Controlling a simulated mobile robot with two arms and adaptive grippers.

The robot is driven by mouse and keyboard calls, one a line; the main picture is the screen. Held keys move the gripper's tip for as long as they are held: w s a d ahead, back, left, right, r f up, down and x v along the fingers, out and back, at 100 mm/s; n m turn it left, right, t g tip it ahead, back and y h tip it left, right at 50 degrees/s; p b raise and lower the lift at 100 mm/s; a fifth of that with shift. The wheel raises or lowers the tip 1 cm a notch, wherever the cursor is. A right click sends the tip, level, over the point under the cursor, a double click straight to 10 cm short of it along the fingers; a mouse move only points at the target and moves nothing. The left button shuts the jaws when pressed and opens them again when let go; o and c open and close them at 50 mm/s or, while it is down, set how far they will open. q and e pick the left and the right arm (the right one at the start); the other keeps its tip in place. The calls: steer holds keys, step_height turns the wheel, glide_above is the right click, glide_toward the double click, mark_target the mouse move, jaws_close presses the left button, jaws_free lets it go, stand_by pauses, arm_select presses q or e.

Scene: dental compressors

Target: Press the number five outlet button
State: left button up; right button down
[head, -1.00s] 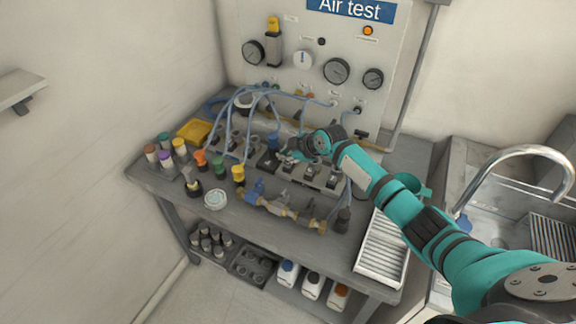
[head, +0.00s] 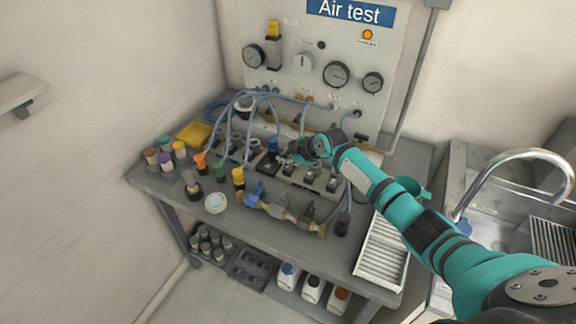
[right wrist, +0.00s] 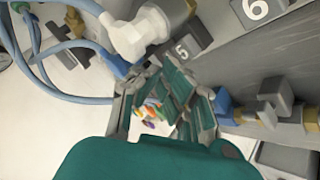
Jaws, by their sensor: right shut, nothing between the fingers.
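The outlet block (head: 312,176), a grey manifold with a row of dark buttons, stands on the bench. In the right wrist view a dark block marked 5 (right wrist: 187,48) lies just beyond my fingertips, and a block marked 6 (right wrist: 257,10) is at the top right. My right gripper (head: 284,158) is low over the row in the head view, partly hidden by its own wrist. It is shut and empty, with its fingertips (right wrist: 165,70) close to the 5 block; I cannot tell whether they touch it. My left gripper is not in view.
Blue hoses (head: 268,92) arch from the panel to the outlets, and one passes close to my gripper in the wrist view. Brass and blue fittings (head: 282,210) line the bench front. Coloured caps stand at the left. A ribbed tray (head: 381,248) and a sink are at the right.

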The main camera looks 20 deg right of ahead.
mark_target(286, 167)
steer(key=shift+f+b, duration=0.4)
steer(key=shift+f, duration=0.05)
steer(key=shift+f+b, duration=0.45)
steer(key=shift+f, duration=0.05)
stand_by(0.8)
stand_by(0.3)
steer(key=shift+r+p, duration=0.7)
steer(key=shift+r, duration=0.35)
step_height(286, 167, up, 5)
steer(key=p, duration=0.4)
stand_by(0.3)
